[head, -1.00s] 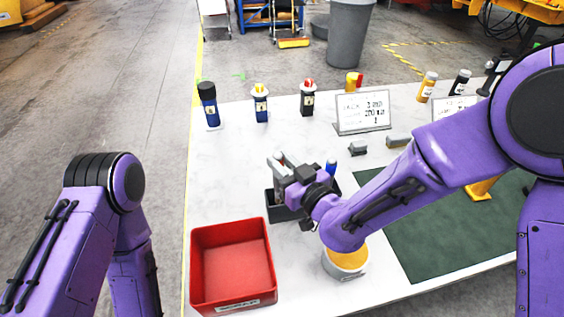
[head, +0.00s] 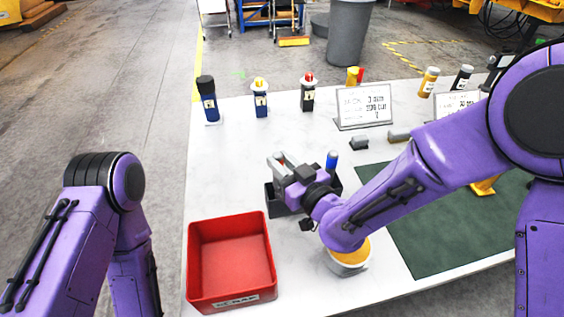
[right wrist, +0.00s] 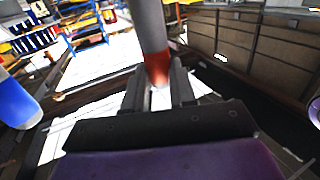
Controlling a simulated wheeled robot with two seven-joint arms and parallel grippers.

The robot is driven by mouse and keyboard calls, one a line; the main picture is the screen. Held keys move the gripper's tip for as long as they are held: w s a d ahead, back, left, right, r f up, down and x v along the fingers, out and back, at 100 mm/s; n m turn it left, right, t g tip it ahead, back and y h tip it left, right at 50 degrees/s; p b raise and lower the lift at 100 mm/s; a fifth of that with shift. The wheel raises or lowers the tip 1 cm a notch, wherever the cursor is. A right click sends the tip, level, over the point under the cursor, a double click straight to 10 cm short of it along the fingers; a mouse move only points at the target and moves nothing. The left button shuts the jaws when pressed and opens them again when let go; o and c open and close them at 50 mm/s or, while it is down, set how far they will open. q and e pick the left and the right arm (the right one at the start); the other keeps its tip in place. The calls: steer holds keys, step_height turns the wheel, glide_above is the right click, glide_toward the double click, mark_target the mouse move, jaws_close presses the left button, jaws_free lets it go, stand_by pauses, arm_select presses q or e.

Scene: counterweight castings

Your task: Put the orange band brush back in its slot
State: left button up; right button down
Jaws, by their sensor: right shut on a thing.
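My right gripper (head: 283,166) is shut on the orange band brush, low over the dark holder (head: 271,201) on the white table. In the right wrist view, the brush (right wrist: 149,25) is a grey shaft with an orange-red band (right wrist: 158,70) between the fingers (right wrist: 158,88). The brush's lower end and the slot under it are hidden, so I cannot tell whether it is seated. A blue-topped brush (head: 331,160) stands at the holder's right end; a blue shape (right wrist: 15,103) shows at left in the wrist view. My left gripper is out of view; only its arm shows.
A red bin (head: 194,262) stands at the front left of the table. A pot with orange contents (head: 347,262) sits under my right forearm. A green mat (head: 425,245) lies to the right. Bottles (head: 208,100) and a sign (head: 364,106) line the back.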

steer(key=shift+f+b, duration=0.8)
steer(key=shift+f, duration=0.15)
steer(key=c, duration=0.8)
jaws_free()
steer(key=shift+c, duration=0.2)
steer(key=shift+s, duration=0.1)
steer(key=p+v, duration=0.6)
steer(key=v, duration=0.4)
steer(key=shift+s+d+p, duration=0.15)
steer(key=shift+s+p, duration=0.05)
steer(key=shift+p, duration=0.1)
